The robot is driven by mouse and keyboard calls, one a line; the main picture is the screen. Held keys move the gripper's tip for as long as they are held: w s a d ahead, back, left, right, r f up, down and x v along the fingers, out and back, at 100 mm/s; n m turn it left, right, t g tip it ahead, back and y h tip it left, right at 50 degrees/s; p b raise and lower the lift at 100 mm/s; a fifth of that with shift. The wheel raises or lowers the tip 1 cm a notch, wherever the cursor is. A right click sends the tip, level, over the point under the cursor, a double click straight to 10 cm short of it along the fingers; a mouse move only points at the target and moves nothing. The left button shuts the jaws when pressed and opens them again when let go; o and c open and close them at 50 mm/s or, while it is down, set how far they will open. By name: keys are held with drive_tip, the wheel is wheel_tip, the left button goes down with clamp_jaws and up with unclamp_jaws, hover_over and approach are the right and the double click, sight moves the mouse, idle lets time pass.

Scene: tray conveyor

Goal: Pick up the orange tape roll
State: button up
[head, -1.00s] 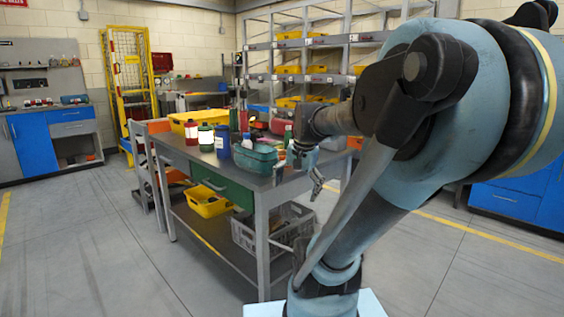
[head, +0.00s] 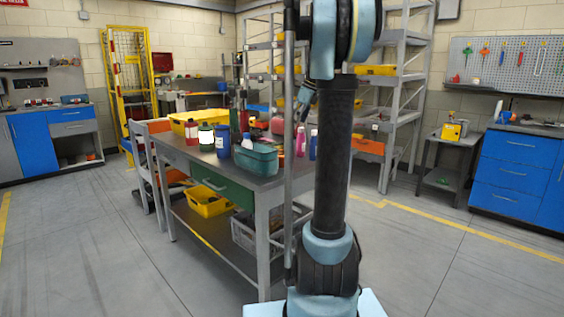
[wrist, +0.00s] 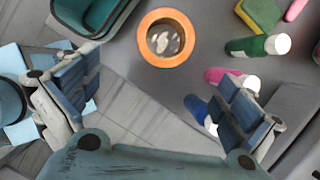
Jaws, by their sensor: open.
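The orange tape roll (wrist: 142,38) lies flat on the grey bench top in the wrist view, near the top centre. Its open ring faces the camera. I cannot make it out in the head view, where my arm and the green bin block part of the bench. My gripper (wrist: 155,80) is open and empty, with its blue-padded fingers wide apart. The roll shows ahead of the gap between them, apart from both fingers. In the head view my gripper (head: 306,96) is small and partly hidden, above the bench.
A green bin (head: 256,160) stands left of the roll; it also shows in the wrist view (wrist: 60,12). To the right lie a green bottle (wrist: 250,46), a pink bottle (wrist: 228,75), a blue bottle (wrist: 196,105) and a yellow-green sponge (wrist: 258,14). The bench edge (wrist: 140,85) runs below the roll.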

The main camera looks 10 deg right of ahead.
approach(282, 158)
drive_tip(key=w+f, duration=0.1)
drive_tip(key=w, duration=0.1)
drive_tip(key=w+f, duration=0.2)
drive_tip(key=w+a+f, duration=0.1)
drive_tip(key=w+f, duration=0.1)
drive_tip(key=shift+w, duration=0.15)
drive_tip(key=shift+x, duration=2.8)
drive_tip(key=shift+w+d+m, duration=0.1)
drive_tip(key=shift+w+m, duration=0.05)
drive_tip(key=shift+m, duration=0.15)
drive_tip(key=shift+c, duration=0.6)
drive_tip(key=c, duration=1)
